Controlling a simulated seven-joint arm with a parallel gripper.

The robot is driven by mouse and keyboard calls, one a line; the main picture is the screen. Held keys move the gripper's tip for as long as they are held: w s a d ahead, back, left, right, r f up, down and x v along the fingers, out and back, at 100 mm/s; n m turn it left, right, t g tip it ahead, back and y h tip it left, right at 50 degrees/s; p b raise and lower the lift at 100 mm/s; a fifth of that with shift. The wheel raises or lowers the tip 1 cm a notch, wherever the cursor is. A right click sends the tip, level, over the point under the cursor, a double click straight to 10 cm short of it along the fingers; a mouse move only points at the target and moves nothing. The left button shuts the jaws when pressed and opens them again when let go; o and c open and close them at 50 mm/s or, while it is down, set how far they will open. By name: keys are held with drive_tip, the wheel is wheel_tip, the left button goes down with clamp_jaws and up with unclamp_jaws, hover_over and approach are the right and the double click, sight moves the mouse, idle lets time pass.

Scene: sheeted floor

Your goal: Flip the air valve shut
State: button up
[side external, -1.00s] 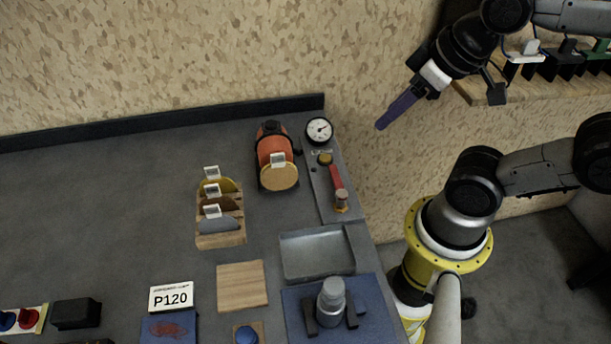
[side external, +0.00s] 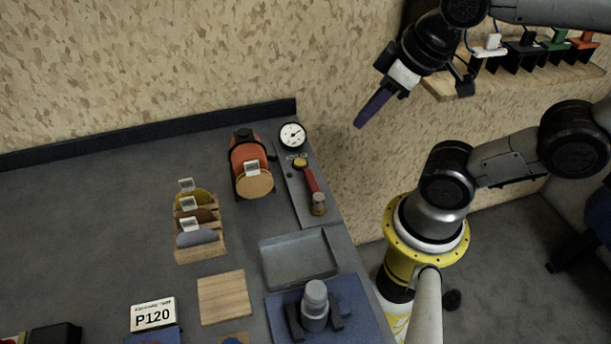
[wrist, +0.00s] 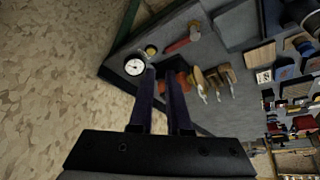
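The air valve's red lever (side external: 310,180) lies along a grey panel (side external: 289,199) at the bench's right edge. A brass knob (side external: 300,162) is at its far end and a brass fitting (side external: 318,204) at its near end. A round white gauge (side external: 292,136) stands just beyond it. In the wrist view the lever (wrist: 180,45) and gauge (wrist: 134,67) show at upper middle. My gripper (side external: 359,124) is in the air to the right of the gauge, apart from the valve. Its purple fingers (wrist: 162,72) show a narrow, empty gap in the wrist view.
An orange-red machine with a round tan disc (side external: 255,184) stands left of the valve. A wooden rack of discs (side external: 201,250), a grey tray (side external: 299,259) and a blue mat (side external: 358,318) are nearby. A wall shelf (side external: 510,78) is close to my upper arm.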

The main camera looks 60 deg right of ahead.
sight(313, 191)
drive_tip(key=w+r+n+g, duration=0.1)
drive_tip(key=w+r+n, duration=0.1)
drive_tip(key=shift+w+d+r+g, duration=0.1)
drive_tip(key=shift+w+r+g, duration=0.15)
drive_tip(key=shift+r+g, duration=0.15)
clamp_jaws()
drive_tip(key=w+a+f+n+g+h, duration=0.3)
drive_tip(key=w+a+f+n+g, duration=0.3)
drive_tip(key=w, duration=0.5)
drive_tip(key=shift+w+a+f+g, duration=0.3)
drive_tip(key=shift+a+f, duration=0.55)
drive_tip(key=shift+a, duration=0.3)
drive_tip(key=shift+s, duration=0.1)
drive_tip(key=x, duration=1)
